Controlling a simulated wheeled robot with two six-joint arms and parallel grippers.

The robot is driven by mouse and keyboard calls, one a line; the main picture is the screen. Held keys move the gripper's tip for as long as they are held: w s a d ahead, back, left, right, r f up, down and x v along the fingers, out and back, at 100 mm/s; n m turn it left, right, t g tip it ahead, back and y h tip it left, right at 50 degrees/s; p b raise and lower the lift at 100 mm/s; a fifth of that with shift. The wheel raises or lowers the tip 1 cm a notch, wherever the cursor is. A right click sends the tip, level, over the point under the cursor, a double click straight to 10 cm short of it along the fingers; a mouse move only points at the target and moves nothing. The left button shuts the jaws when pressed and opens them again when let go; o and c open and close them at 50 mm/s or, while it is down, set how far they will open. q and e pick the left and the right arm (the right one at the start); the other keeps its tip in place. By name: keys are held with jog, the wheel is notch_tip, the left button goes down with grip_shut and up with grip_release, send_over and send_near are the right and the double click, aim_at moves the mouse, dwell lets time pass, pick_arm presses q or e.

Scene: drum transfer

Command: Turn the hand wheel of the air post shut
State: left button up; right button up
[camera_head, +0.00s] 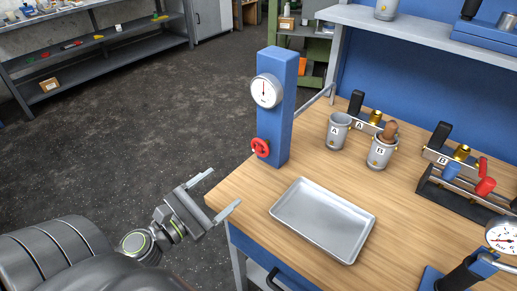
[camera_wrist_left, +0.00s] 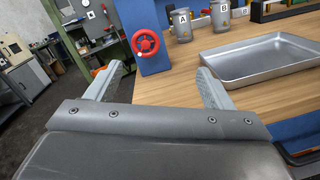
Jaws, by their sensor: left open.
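The air post (camera_head: 276,115) is a blue upright column at the left edge of the wooden workbench, with a round white gauge (camera_head: 266,91) on its face. Its red hand wheel (camera_head: 260,148) sits low on the same face; in the left wrist view the wheel (camera_wrist_left: 145,43) shows beyond and between the fingers. My left gripper (camera_head: 226,191) is open and empty, in front of the bench's left corner. It is apart from the wheel, nearer to me and lower in the picture. My right gripper is not in view.
A grey metal tray (camera_head: 322,222) lies on the bench, right of my left gripper. Behind it stand metal cups A (camera_head: 338,132) and B (camera_head: 381,152). A rack with red and blue handles (camera_head: 466,188) and a second gauge (camera_head: 503,236) are at right. Open floor lies left.

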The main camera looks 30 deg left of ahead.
pick_arm(q)
jog(key=a+n+y, duration=0.1)
jog(key=a+n, duration=0.1)
jog(key=n, duration=0.1)
jog(key=p, duration=0.8)
send_near(258, 150)
jog(key=shift+y, duration=0.3)
jog(key=w+p, duration=0.1)
jog(key=w, duration=0.1)
jog(key=w+p, duration=0.2)
jog(key=w, duration=0.1)
jog(key=w+d+p, duration=0.1)
jog(key=w, duration=0.2)
jog(key=shift+w+r, duration=0.25)
jog(key=shift+r, duration=0.05)
jog(key=shift+w+f+p, duration=0.1)
jog(key=shift+w+p, duration=0.25)
jog(key=shift+w, duration=0.5)
jog(key=c, duration=1)
